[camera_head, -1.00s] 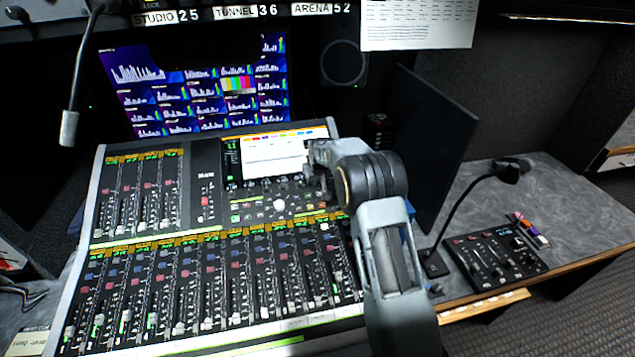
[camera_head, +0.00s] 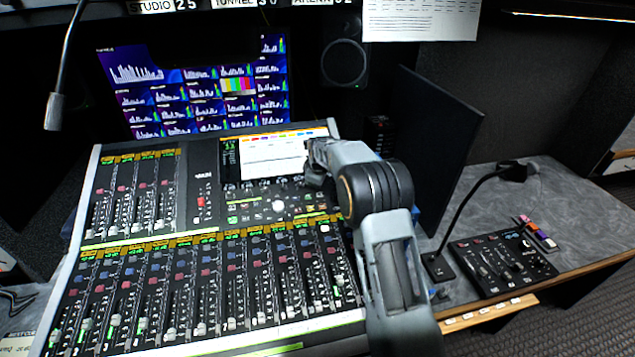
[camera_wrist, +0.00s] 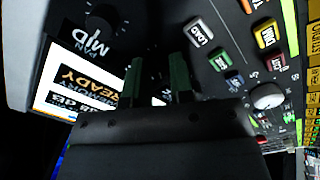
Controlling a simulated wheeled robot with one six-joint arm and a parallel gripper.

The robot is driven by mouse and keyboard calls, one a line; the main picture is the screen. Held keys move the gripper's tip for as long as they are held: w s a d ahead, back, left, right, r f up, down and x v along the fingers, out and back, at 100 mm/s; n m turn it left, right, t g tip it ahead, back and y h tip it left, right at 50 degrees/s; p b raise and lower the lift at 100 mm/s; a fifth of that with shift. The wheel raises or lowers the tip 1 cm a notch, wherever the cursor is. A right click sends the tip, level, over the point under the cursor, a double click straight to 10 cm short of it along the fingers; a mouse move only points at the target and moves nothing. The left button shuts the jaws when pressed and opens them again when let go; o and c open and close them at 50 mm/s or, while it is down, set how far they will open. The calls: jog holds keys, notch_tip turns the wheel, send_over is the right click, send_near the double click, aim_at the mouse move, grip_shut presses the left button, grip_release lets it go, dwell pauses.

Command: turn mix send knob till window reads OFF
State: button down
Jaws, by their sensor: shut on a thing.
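The mixing console (camera_head: 190,200) stands in front of me, with a lit touchscreen (camera_head: 268,155) at its upper right. My gripper (camera_head: 318,165) is at the screen's right edge, at the upper right of the console. In the wrist view, the two green-padded fingers of my gripper (camera_wrist: 158,80) are close together at the panel, shut on a knob whose body is mostly hidden between them. I cannot read OFF there.
A dark knob (camera_wrist: 104,20) marked MID lies close to the left finger. Coloured buttons, including one marked LOAD (camera_wrist: 198,32), and a white ball (camera_wrist: 268,95) lie to the right.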

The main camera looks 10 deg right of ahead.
jog(key=shift+n, duration=0.4)
jog(key=c, duration=1)
grip_release()
jog(key=b+v, duration=0.1)
jog(key=v, duration=1.3)
jog(key=shift+w+a, duration=0.1)
jog(key=shift+f, duration=0.1)
